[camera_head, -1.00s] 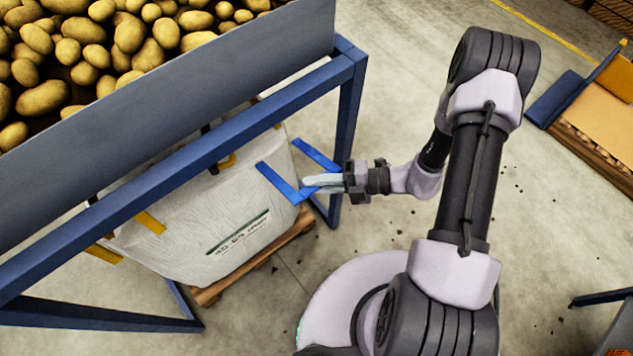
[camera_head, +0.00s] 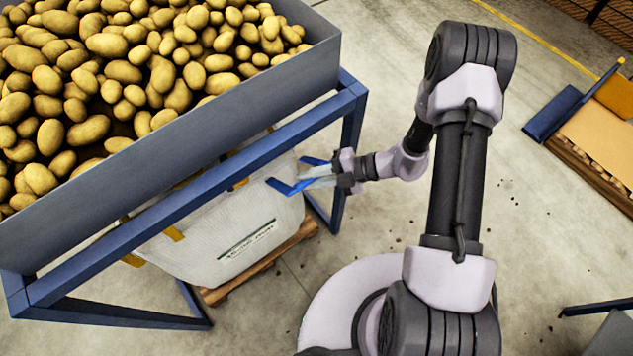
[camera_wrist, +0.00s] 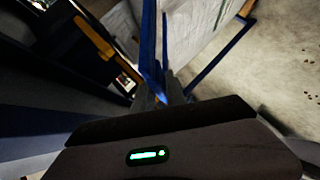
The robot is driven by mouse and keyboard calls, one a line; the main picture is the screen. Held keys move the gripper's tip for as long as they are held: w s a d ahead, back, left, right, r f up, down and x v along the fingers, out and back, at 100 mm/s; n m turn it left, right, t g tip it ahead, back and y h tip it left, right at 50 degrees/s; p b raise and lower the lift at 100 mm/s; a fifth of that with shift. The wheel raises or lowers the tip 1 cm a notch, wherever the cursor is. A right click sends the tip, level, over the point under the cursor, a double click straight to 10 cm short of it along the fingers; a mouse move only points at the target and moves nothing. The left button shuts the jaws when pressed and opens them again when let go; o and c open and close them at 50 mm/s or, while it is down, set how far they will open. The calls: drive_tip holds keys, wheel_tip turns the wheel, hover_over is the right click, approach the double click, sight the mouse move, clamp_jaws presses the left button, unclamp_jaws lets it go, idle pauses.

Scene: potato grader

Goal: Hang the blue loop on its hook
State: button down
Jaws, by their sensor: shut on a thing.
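My gripper (camera_head: 322,177) is shut on the blue loop (camera_head: 285,187), a strap at the near right corner of the white bulk bag (camera_head: 245,240). The loop stretches left from the fingertips toward the blue frame rail (camera_head: 250,150).
A grey hopper full of potatoes (camera_head: 120,75) sits above the frame. Yellow loops (camera_head: 172,234) are on the bag's left part. The bag stands on a wooden pallet (camera_head: 265,262). A frame leg (camera_head: 345,150) is close to my gripper.

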drive_tip(key=w+a+r+p, duration=0.2)
drive_tip(key=w+r, duration=0.1)
drive_tip(key=w, duration=0.1)
drive_tip(key=shift+w+a+r, duration=0.15)
drive_tip(key=shift+a+r, duration=0.15)
drive_tip(key=shift+a, duration=0.1)
drive_tip(key=c, duration=1.4)
unclamp_jaws()
drive_tip(key=shift+c, duration=0.2)
drive_tip(key=p+v, duration=0.2)
drive_tip(key=v, duration=1.5)
drive_tip(key=shift+d+p, duration=0.15)
drive_tip(key=shift+p, duration=0.2)
drive_tip(key=shift+r, duration=0.1)
drive_tip(key=shift+c, duration=0.2)
